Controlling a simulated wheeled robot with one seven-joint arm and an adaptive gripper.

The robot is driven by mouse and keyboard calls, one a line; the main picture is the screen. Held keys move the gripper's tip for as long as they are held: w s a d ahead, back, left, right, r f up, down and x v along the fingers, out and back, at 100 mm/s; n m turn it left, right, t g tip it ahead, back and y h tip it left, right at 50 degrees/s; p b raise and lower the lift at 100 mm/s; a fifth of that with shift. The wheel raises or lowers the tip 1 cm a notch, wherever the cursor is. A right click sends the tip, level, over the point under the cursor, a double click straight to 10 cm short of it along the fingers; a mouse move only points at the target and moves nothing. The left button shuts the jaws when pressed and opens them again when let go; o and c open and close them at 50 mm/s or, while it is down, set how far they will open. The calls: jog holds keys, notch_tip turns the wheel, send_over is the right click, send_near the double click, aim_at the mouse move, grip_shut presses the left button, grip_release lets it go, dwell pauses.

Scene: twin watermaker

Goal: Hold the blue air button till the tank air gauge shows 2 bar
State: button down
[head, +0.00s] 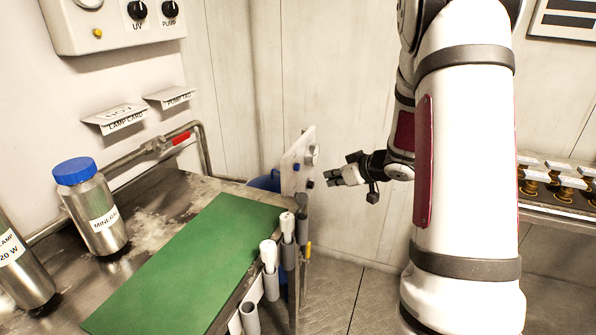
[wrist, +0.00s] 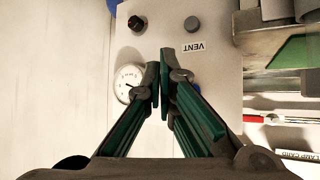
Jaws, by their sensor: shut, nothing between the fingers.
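My gripper (head: 329,179) is shut and empty, pointing at the white panel (head: 292,172) at the far end of the bench, with a small gap between them in the head view. In the wrist view the fingertips (wrist: 166,62) lie over the panel between the round white gauge (wrist: 125,88) and the VENT label (wrist: 195,47). A blue button (wrist: 197,85) shows partly behind the right finger. The fingertips appear above and left of it, not over it. The gauge is partly covered by the left finger; its dark needle shows, but I cannot read the value.
A grey button (wrist: 192,24) and a dark knob with red (wrist: 137,24) are on the same panel. The bench has a green mat (head: 190,265), a MINERAL bottle (head: 95,212) and holders with white-topped tubes (head: 269,265) along its edge. Floor right of the panel is clear.

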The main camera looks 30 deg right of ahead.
aim_at(297, 167)
jog(key=shift+w+a+b, duration=0.25)
jog(key=shift+w+a, duration=0.65)
jog(key=shift+w, duration=0.25)
jog(key=shift+w+a+b, duration=0.2)
jog(key=shift+w+a, duration=0.7)
jog(key=shift+w, duration=0.25)
jog(key=shift+w, duration=0.1)
jog(key=shift+w+a+p, duration=0.25)
jog(key=shift+p, duration=0.1)
